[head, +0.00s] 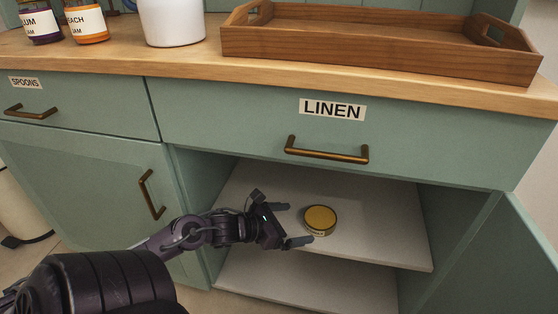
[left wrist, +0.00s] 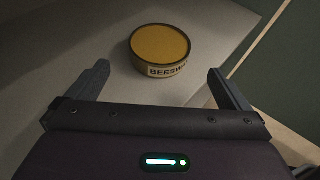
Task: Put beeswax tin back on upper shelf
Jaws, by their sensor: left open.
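The beeswax tin (head: 320,219) is a small round tin with a yellow top. It stands upright on the white upper shelf (head: 385,220) inside the open cupboard, near the shelf's front edge. In the left wrist view the tin (left wrist: 160,52) shows part of its label. My left gripper (head: 293,225) is open and empty, just left of the tin in the head view. In the left wrist view its two fingers (left wrist: 160,88) are spread, with the tin ahead, beyond the fingertips and apart from them. My right gripper is not in view.
A lower shelf (head: 300,285) lies below. The LINEN drawer (head: 400,135) with its brass handle (head: 326,152) is shut above the opening. An open door (head: 505,260) stands at right. The counter holds a wooden tray (head: 370,52), a white pot (head: 172,22) and jam jars (head: 86,22).

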